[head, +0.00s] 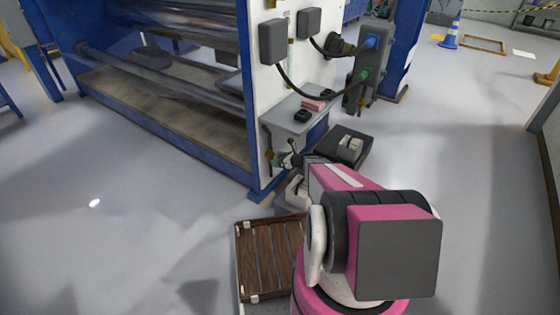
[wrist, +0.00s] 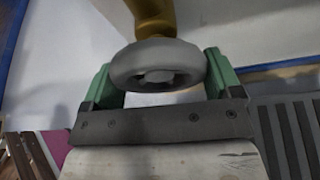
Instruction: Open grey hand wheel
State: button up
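The grey hand wheel (wrist: 158,65) is a thick round ring with a hub, on a brass-coloured stem (wrist: 152,15) in the wrist view. My gripper (wrist: 158,75) has its two green fingers on opposite sides of the wheel's rim. The wheel fills the space between the fingers, with no clear gap on either side, so they look closed on it. In the head view my arm reaches to the low corner of the white machine panel, below the small grey shelf. The wheel cannot be made out clearly there.
A small grey shelf (head: 294,113) with a pink block and black items juts out above my gripper. The blue machine frame (head: 160,125) stands left. A brown slatted pallet (head: 268,258) lies beside my base.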

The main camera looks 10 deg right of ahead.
dwell(0.4)
jog(key=n+t+h, duration=0.1)
jog(key=n, duration=0.2)
jog(key=shift+t+h, duration=0.3)
jog(key=shift+h, duration=0.1)
jog(key=n+t+h, duration=0.1)
jog(key=n, duration=0.2)
jog(key=shift+d+t, duration=0.1)
jog(key=shift+t, duration=0.3)
jog(key=n+t, duration=0.2)
jog(key=n, duration=0.1)
jog(key=shift+n+h, duration=0.3)
jog(key=shift+n, duration=0.1)
jog(key=shift+r+n+t, duration=0.1)
jog(key=shift+n+t, duration=0.7)
jog(key=shift+n, duration=1)
jog(key=o, duration=0.7)
jog(key=shift+o, duration=0.2)
jog(key=shift+r, duration=0.1)
